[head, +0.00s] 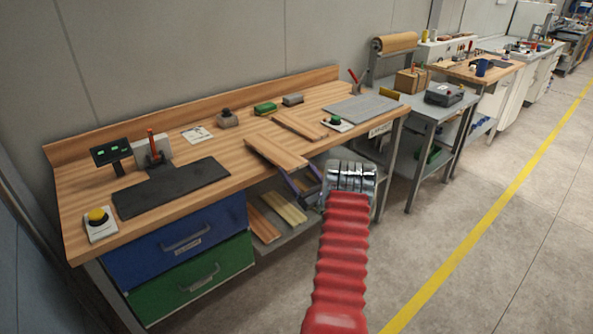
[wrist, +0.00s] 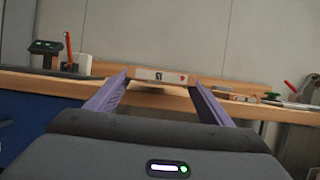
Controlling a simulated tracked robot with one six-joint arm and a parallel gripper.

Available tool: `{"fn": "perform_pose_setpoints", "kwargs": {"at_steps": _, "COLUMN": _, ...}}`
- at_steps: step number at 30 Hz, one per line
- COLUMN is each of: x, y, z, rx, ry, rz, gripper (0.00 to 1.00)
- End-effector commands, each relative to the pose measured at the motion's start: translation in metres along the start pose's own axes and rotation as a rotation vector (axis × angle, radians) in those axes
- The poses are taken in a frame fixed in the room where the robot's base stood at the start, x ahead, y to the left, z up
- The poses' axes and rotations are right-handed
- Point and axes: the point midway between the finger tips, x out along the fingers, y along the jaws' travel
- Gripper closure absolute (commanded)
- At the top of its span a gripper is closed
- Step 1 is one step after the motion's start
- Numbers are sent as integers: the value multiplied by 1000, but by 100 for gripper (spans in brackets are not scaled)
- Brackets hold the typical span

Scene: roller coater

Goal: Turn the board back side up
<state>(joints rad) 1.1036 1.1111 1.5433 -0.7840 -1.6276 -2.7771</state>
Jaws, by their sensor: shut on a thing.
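The wooden board (head: 275,153) is a flat light-brown piece at the front edge of the bench, roughly level. In the wrist view I see its near end (wrist: 160,75), with a small black-and-white mark and a red mark on it. My gripper (head: 300,175) reaches in from the front with purple fingers, which stand on either side of this end in the wrist view. It is shut on the board. Whether the board touches the bench is unclear.
Drawers (head: 190,243) and a shelf with planks (head: 283,207) are below. The floor at right is clear.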

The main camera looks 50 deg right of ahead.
Motion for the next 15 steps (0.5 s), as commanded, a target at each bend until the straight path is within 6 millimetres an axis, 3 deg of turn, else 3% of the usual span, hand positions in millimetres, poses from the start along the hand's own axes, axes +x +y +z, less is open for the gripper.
{"fn": "perform_pose_setpoints", "kwargs": {"at_steps": 15, "x": -6, "y": 1, "z": -18, "rx": 1, "ry": -2, "rz": 2, "gripper": 56}}
